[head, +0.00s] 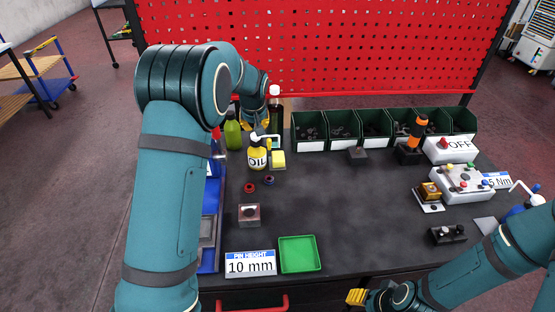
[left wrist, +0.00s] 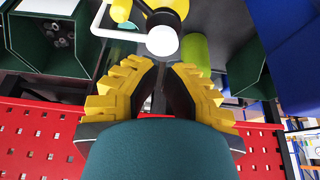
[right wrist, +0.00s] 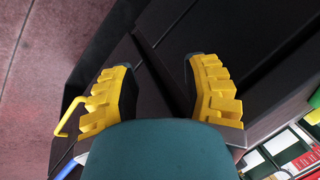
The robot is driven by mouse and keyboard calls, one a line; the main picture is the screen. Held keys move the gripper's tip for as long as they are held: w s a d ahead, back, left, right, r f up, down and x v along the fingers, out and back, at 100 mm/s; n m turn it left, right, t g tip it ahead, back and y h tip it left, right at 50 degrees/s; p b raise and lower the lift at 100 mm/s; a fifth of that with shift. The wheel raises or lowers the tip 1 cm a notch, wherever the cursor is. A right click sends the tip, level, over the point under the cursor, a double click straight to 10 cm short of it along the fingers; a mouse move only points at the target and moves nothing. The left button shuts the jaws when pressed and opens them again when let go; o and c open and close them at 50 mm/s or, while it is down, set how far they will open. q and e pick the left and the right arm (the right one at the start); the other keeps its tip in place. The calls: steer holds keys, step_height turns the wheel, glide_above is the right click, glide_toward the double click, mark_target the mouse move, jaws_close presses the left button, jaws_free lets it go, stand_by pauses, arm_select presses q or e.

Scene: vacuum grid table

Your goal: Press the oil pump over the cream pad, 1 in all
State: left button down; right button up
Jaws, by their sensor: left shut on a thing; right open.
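The oil pump (head: 257,157) is a yellow bottle labelled OIL with a white head and a bent white spout. It stands upright at the back left of the table. Its white head (left wrist: 162,41) shows beyond the fingertips in the left wrist view. The cream pad (head: 278,160) looks like a pale yellow block, just right of the bottle, near the spout's end. My left gripper (head: 261,125) is shut and points down just above and behind the pump. What lies between its fingers is too dark to tell. My right gripper (right wrist: 160,85) is open and empty near the table's front edge.
A green bottle (head: 233,132) and a dark bottle (head: 276,108) stand behind the pump. Green bins (head: 310,132) line the back. Two small rings (head: 249,188) and a block (head: 249,214) lie in front. A green tray (head: 298,254) sits near the front edge. The table's middle is clear.

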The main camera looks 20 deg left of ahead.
arm_select(q)
steer(key=shift+r, duration=0.1)
step_height(320, 180, up, 6)
steer(key=p, duration=0.4)
stand_by(0.6)
